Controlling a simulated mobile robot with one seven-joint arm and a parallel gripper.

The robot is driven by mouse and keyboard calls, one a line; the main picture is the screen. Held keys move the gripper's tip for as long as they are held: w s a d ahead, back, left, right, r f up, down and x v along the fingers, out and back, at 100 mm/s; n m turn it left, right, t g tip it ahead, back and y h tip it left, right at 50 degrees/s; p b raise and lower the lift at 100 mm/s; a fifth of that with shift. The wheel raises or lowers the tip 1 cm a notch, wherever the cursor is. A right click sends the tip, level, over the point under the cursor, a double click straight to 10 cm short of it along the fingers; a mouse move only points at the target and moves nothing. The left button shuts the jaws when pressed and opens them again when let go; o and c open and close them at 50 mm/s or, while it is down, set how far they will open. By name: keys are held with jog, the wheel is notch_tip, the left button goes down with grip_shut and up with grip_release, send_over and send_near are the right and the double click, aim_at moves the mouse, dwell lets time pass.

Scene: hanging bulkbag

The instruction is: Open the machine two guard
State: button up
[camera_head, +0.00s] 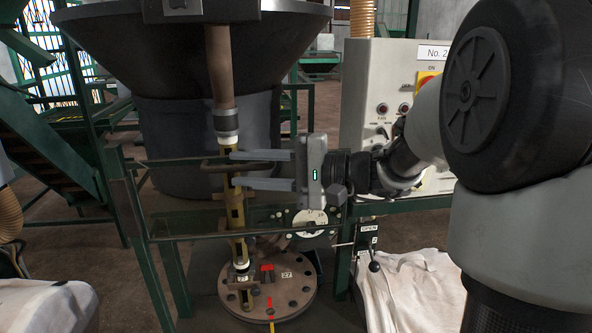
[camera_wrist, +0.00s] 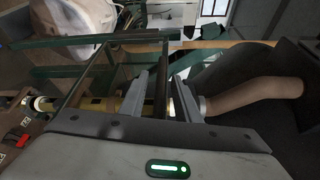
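The machine two guard (camera_head: 185,215) looks like a see-through panel in a green metal frame, in front of a vertical pipe. A dark brown bar, likely its handle (camera_head: 212,164), runs across its upper part; a dark bar also shows in the wrist view (camera_wrist: 163,80). My gripper (camera_head: 233,170) points left at the guard's upper edge, its two grey fingers spread above each other. In the wrist view my gripper (camera_wrist: 161,75) has the dark bar between its fingers, with gaps on both sides. The fingers partly hide the bar and pipe in the head view.
A control box labelled No. 2 (camera_head: 364,85) stands behind my arm. A lever (camera_head: 374,264) marked OPEN is below it. A large dark hopper (camera_head: 130,50) hangs above. A round flange (camera_head: 250,305) and white bags (camera_head: 420,285) lie low in front.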

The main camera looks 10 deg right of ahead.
jog(key=b+v, duration=0.2)
jog(key=v, duration=1.3)
jog(key=shift+s+d, duration=0.15)
jog(key=shift+d, duration=0.1)
jog(key=shift+a+r, duration=0.1)
